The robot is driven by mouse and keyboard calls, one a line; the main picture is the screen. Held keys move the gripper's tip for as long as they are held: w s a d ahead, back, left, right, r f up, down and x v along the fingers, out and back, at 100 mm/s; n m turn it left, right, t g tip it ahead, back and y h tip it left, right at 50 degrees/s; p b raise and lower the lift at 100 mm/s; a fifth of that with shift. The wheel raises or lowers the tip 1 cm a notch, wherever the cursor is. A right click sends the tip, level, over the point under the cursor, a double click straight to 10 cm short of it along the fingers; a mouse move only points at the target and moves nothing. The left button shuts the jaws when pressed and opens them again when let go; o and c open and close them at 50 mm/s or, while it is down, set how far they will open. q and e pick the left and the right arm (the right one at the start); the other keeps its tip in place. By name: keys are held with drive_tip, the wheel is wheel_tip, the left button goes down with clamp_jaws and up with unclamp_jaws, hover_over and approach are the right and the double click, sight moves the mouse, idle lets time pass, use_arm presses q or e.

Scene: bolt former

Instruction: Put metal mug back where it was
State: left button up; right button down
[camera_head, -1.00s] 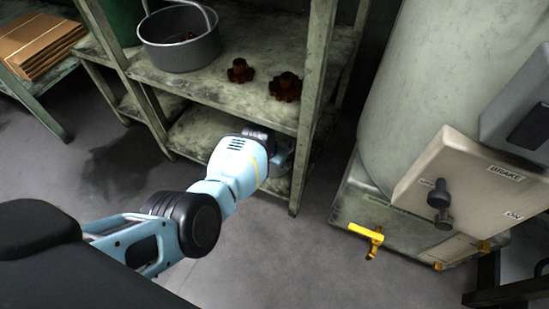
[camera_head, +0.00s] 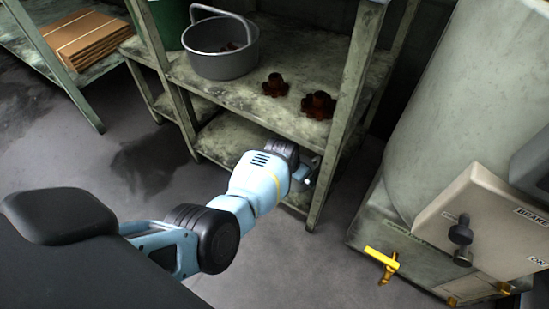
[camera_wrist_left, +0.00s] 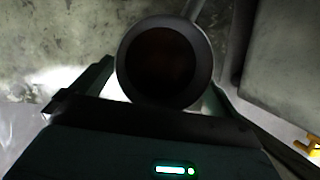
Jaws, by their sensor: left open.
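A round metal mug (camera_wrist_left: 160,63), dark inside, shows from above in the left wrist view. A thin handle-like part (camera_wrist_left: 193,10) sticks out at its top right. My left gripper (camera_wrist_left: 152,97) is open, with one finger on each side of the mug's near part. I cannot tell whether the fingers touch it. In the head view my left arm reaches from the left to the lower shelf (camera_head: 222,137) of the metal rack. Its gripper and the mug are mostly hidden there behind the wrist. My right gripper is not in view.
On the upper shelf (camera_head: 235,95) stand a grey pail (camera_head: 222,65) and two rusty knobbed parts (camera_head: 275,86) (camera_head: 318,105). A rack post (camera_head: 340,120) is close right of my wrist. A machine with a yellow handle (camera_head: 381,257) stands at right. Floor between is clear.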

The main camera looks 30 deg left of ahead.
use_arm(q)
drive_tip(key=s+a+p, duration=0.1)
drive_tip(key=s+p, duration=0.5)
drive_tip(key=s, duration=0.5)
drive_tip(key=shift+a, duration=0.4)
